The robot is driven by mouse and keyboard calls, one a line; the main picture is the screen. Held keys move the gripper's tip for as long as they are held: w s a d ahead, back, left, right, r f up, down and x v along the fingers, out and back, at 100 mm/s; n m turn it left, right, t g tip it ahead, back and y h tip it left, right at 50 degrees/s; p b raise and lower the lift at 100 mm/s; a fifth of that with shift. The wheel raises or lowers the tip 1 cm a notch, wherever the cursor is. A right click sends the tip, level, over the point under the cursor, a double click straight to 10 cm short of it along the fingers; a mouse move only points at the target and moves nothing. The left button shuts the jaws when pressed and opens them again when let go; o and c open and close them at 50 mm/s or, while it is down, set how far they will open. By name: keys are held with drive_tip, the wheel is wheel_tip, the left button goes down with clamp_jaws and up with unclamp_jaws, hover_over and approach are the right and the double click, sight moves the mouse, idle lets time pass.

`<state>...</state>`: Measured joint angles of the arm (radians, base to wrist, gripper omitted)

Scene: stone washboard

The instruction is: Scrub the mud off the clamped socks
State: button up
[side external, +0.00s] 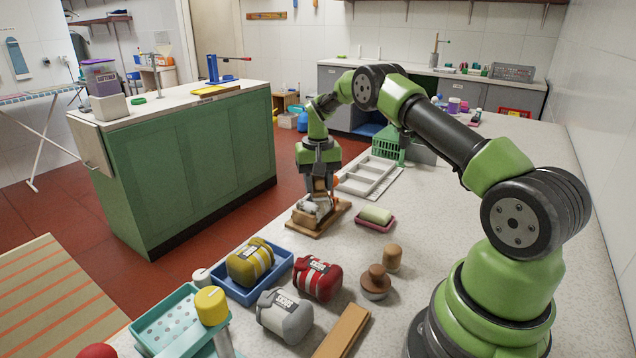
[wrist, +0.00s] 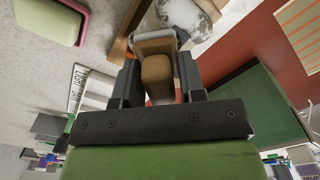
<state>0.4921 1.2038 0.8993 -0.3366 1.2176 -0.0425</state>
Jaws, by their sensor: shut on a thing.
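My gripper (side external: 318,186) points down over a wooden board (side external: 303,230) at the counter's edge. It is shut on a tan and brown wooden block, seemingly a brush (wrist: 155,70), held between both fingers in the wrist view. Grey-white socks with dark patches (side external: 311,205) lie on the board right below the gripper; they also show at the top of the wrist view (wrist: 186,14). The brush end is close to the socks, but I cannot tell whether it touches them. An orange part shows beside the gripper; the clamp itself is mostly hidden.
A pale green soap bar (side external: 376,214) sits in a pink dish (side external: 376,228) right of the board. A white divided tray (side external: 368,178) lies behind.

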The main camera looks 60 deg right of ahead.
sight(310, 202)
drive_tip(key=shift+a, duration=1.8)
wheel_tip(310, 202, up, 8)
